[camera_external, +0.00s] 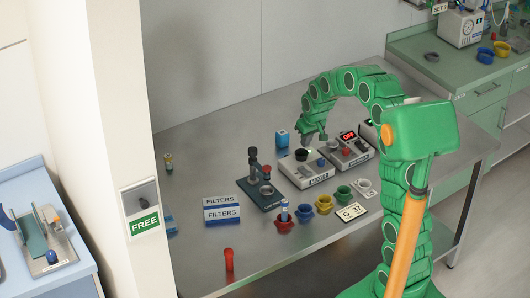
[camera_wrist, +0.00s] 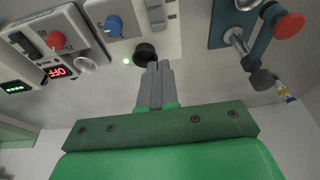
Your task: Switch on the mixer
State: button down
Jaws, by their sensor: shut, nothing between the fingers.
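I read no label naming the mixer. A white device with a black round cup on top, a blue knob and a small lit green light (camera_external: 310,175) stands on the steel table; the wrist view shows its blue knob (camera_wrist: 114,26) and black cup (camera_wrist: 146,52). Beside it is a white device with a red knob and a red display reading OFF (camera_external: 349,135); this display also shows in the wrist view (camera_wrist: 57,73). My gripper (camera_external: 316,141) is shut and empty above the first device. In the wrist view its fingertips (camera_wrist: 158,66) overlap the black cup's edge; I cannot tell if they touch.
A dark stand (camera_external: 265,191) with a black-headed arm is left of the first device. Several coloured cups (camera_external: 323,204) and a card marked G 37 (camera_external: 351,212) lie in front. A blue box (camera_external: 282,138) stands behind. The table's left middle is fairly clear.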

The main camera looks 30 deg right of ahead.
jog(key=v, duration=0.3)
jog(key=shift+w+r, duration=0.3)
jog(key=shift+r, duration=0.2)
